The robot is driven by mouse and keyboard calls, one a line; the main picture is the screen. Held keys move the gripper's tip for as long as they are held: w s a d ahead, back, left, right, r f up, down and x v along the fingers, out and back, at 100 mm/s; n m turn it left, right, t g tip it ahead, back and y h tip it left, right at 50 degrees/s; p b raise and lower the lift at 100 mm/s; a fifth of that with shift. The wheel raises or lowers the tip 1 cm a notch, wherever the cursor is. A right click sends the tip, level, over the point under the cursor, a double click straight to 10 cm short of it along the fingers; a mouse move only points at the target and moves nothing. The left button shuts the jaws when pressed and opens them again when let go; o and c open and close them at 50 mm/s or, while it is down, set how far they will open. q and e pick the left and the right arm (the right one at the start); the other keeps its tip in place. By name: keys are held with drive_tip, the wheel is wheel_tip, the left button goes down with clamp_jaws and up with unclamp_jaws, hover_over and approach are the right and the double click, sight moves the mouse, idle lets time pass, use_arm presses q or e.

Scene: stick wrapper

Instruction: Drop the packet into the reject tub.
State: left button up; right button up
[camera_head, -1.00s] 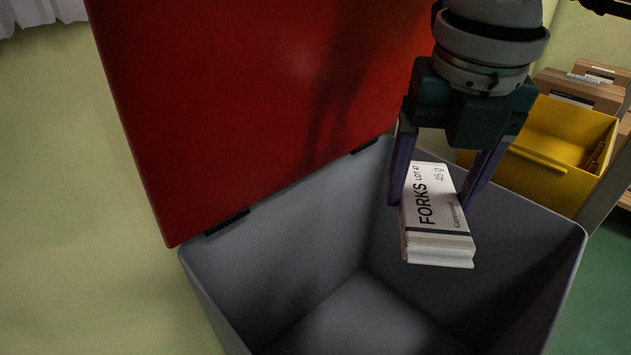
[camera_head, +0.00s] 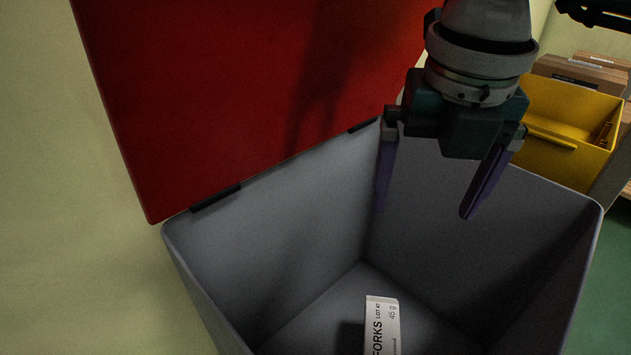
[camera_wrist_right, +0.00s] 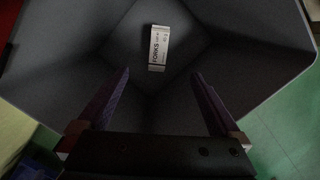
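The white packet (camera_head: 383,328) marked FORKS is inside the grey tub (camera_head: 270,260), low down near its floor; its lower end is cut off by the head view's bottom edge. In the right wrist view the whole packet (camera_wrist_right: 159,48) shows, clear of the fingers. The tub's red lid (camera_head: 240,90) stands open at the back. My right gripper (camera_head: 425,212) is open and empty above the tub opening, with its purple fingers pointing down and spread apart. My left gripper is not in view.
A yellow bin (camera_head: 565,125) stands to the right behind the tub, with cardboard boxes (camera_head: 580,75) beyond it. Green floor (camera_head: 610,290) shows at the right. The raised lid blocks the space behind the tub at the left.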

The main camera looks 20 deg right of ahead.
wheel_tip(320, 180, up, 10)
drive_tip(key=s+p, duration=0.1)
drive_tip(key=p, duration=0.5)
drive_tip(key=shift+s+a, duration=0.15)
drive_tip(key=shift+a, duration=0.2)
